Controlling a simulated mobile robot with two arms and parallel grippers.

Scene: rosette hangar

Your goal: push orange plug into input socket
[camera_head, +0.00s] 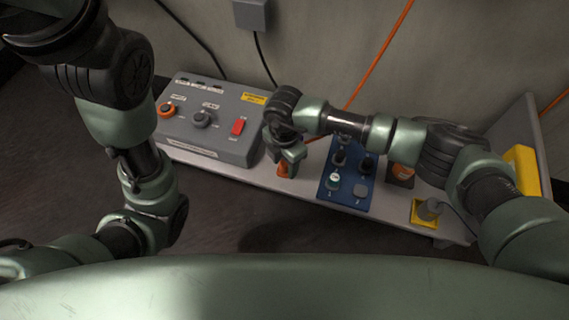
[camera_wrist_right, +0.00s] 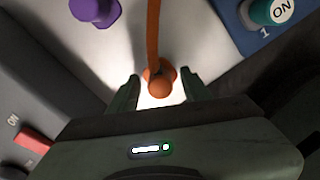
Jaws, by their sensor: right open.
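The orange plug (camera_head: 283,170) stands on the light grey bench top between the grey control box and the blue panel. In the right wrist view the plug (camera_wrist_right: 159,84) has a round orange top, and its orange cable (camera_wrist_right: 153,30) runs up the picture. My right gripper (camera_head: 288,161) is open above the plug. In the wrist view its two fingers (camera_wrist_right: 160,92) are on either side of the plug, with a gap on each side. I cannot make out which fitting is the input socket. My left arm is in the head view at left, but its gripper is not visible.
The grey control box (camera_head: 215,140) has an orange-ringed knob, a dark knob and a red switch. The blue panel (camera_head: 345,193) with several buttons is right of the plug. A yellow-based grey part (camera_head: 425,211) sits near the bench's right end. A purple knob (camera_wrist_right: 95,9) is near the plug.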

